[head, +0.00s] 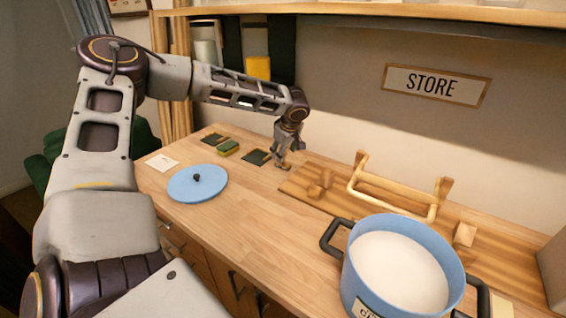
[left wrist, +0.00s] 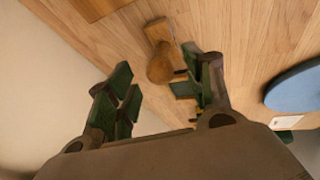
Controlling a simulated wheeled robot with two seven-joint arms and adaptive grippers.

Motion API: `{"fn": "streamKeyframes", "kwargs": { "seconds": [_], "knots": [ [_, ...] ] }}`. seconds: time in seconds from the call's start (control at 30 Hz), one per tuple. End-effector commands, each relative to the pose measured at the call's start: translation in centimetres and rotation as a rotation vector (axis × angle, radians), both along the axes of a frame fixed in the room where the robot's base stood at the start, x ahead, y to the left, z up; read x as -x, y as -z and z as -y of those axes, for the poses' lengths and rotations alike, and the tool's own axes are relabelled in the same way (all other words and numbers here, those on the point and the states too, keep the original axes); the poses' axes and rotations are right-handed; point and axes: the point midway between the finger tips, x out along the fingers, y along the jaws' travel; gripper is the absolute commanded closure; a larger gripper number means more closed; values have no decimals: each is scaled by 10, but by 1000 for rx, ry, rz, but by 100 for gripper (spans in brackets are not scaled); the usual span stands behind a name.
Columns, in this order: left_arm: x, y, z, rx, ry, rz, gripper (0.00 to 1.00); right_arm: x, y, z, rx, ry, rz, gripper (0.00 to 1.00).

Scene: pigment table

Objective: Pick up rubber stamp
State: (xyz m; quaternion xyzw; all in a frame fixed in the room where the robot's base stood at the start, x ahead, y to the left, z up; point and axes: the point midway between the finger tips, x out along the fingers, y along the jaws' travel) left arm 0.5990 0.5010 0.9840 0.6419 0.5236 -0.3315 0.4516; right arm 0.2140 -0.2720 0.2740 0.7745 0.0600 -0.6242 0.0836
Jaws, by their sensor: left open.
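The rubber stamp (left wrist: 163,52), a small wooden piece with a rounded knob, sits on the wooden tabletop just beyond my left gripper's fingers in the left wrist view. The knob end points toward the gap between them, closer to the right-hand finger. My left gripper (left wrist: 155,88) is open and empty. In the head view, my left gripper (head: 284,151) points down close above the small wooden stamp (head: 285,167), which its fingers partly hide. Whether a finger touches the stamp cannot be told. My right gripper is not in view.
A wooden board (head: 300,190) with blocks and a wooden rack (head: 390,200) lies right of the gripper. A blue pot (head: 360,285) of white material stands at front right. Dark squares (head: 256,157), a green sponge (head: 228,147) and a blue lid (head: 186,188) lie left.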

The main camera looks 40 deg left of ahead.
Motion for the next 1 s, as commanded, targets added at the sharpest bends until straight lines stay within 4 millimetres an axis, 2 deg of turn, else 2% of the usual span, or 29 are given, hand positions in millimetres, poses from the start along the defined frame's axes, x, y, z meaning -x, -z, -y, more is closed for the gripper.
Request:
{"fn": "streamKeyframes", "kwargs": {
  "seconds": [0.03, 0.27, 0.77, 0.87, 1.0],
  "knots": [
    [0, 7, -2, 0, -1, -3, 48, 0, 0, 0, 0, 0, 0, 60],
    [-5, 22, -8, -1, -1, -1, 48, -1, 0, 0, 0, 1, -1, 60],
    [-5, 24, -9, 0, -1, 0, 48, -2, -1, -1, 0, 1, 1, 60],
    [-5, 23, -9, 0, -1, 0, 57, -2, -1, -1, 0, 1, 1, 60],
    [-5, 23, -9, 0, -1, 0, 75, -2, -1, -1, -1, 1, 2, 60]
  ]
}}
